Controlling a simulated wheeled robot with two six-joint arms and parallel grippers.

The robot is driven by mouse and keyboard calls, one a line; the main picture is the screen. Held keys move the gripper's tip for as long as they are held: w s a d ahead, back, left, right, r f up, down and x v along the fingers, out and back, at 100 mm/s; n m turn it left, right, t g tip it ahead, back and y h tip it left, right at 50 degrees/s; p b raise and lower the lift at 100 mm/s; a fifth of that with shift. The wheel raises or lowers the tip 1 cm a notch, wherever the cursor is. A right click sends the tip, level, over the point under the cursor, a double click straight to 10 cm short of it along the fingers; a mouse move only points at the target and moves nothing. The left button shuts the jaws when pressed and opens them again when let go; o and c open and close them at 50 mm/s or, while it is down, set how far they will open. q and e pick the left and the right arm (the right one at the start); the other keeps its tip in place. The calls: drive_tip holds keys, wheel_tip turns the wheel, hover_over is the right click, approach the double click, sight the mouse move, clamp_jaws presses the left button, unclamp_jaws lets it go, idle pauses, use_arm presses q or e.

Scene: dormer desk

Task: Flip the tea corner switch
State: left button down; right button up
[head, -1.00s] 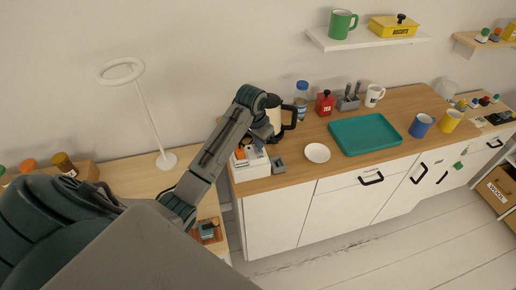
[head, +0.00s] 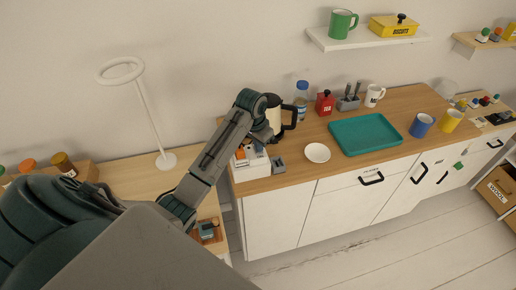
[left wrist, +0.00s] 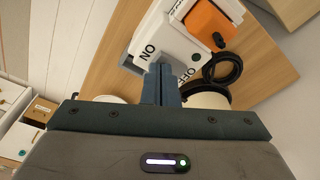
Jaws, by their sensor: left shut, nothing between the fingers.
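The tea corner switch is a white box (left wrist: 170,40) with ON and OFF lettering, seen upside down in the left wrist view. In the head view the white box (head: 250,169) stands at the left end of the wooden counter, partly behind my arm. My left gripper (head: 264,137) is over the box, in front of the kettle. In the left wrist view its fingers (left wrist: 161,82) are shut and empty, in front of the face between ON and OFF. They hide that part of the switch, so its position and any contact cannot be told. My right gripper is not in view.
The kettle (head: 275,117) with a black handle stands close behind the gripper. An orange block (left wrist: 207,22) is beside the lettering. A teal tray (head: 365,134) lies farther right.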

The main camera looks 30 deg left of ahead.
use_arm(q)
drive_tip(key=shift+f, duration=0.15)
drive_tip(key=shift+r+p, duration=0.6)
drive_tip(key=shift+r, duration=2.9)
